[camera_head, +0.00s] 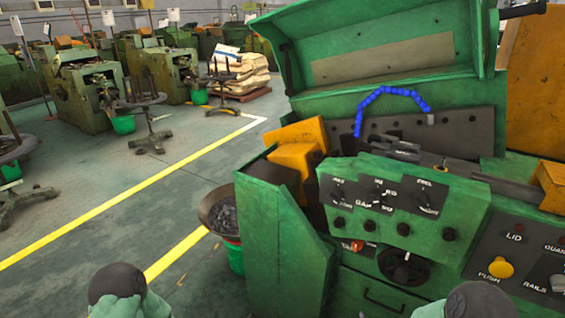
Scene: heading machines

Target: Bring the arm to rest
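Neither of my grippers shows in the head view. Only two rounded dark caps, which look like parts of my own arms, reach in at the bottom edge, one at the left and one at the right. What either hand holds is out of sight. A green heading machine (270,240) stands close in front of me, right of centre. Its big green lid (390,88) is raised, and a blue segmented hose (385,92) arches below it. The control panel (385,200) has several black knobs and a red knob (357,245).
A side panel with a yellow push button (501,268) is at the lower right. A bowl of dark pieces (222,216) stands left of the machine. Yellow lines (100,216) mark open grey floor at the left. More machines (84,88) and stacked sacks (238,75) stand behind.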

